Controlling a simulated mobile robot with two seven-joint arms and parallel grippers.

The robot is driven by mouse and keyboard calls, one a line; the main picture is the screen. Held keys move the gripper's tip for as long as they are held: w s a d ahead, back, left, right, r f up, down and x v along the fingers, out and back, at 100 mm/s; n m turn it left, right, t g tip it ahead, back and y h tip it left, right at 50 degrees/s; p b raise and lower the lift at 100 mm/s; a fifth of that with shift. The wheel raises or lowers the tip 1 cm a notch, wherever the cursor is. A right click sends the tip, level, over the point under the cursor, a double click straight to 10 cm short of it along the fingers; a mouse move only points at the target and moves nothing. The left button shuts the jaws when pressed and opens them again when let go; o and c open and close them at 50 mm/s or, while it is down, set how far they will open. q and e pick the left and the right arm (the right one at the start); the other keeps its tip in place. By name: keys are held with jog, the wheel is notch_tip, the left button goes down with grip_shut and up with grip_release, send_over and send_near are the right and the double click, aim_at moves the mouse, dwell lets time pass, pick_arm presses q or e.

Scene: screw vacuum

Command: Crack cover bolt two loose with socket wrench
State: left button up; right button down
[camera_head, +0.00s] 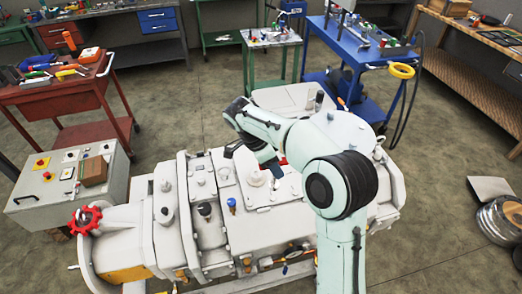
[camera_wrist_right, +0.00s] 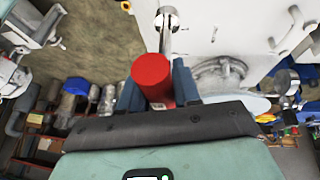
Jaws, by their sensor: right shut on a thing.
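A socket wrench shows in the right wrist view, with a red handle (camera_wrist_right: 152,72) and a chrome head (camera_wrist_right: 166,18). My right gripper (camera_wrist_right: 156,86) is shut on the red handle, one blue finger on each side. The wrench head lies against or just over a pale machine surface; I cannot tell if it sits on a bolt. In the head view, my right gripper (camera_head: 268,163) is over the white vacuum machine (camera_head: 255,224), partly hidden by my arm. Small bolts show on the machine, but which is cover bolt two is unclear. My left gripper is not in view.
A red cart (camera_head: 70,98) with tools stands at the left, above a grey control box (camera_head: 40,210). A blue cart (camera_head: 362,52) and a green table (camera_head: 270,40) stand behind. A wooden bench (camera_head: 470,75) is at the right. Open floor lies around the machine.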

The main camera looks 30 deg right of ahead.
aim_at(273, 180)
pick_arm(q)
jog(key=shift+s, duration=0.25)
pick_arm(e)
jog(key=shift+s, duration=0.3)
jog(key=shift+w+a, duration=0.15)
jog(key=shift+f+b, duration=0.65)
jog(key=shift+f, duration=0.8)
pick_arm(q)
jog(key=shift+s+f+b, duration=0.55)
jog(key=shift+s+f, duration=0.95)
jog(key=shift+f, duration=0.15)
pick_arm(e)
jog(key=shift+f, duration=1.35)
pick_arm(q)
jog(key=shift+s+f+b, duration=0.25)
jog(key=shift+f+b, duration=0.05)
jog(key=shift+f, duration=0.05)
pick_arm(e)
jog(key=shift+f, duration=0.6)
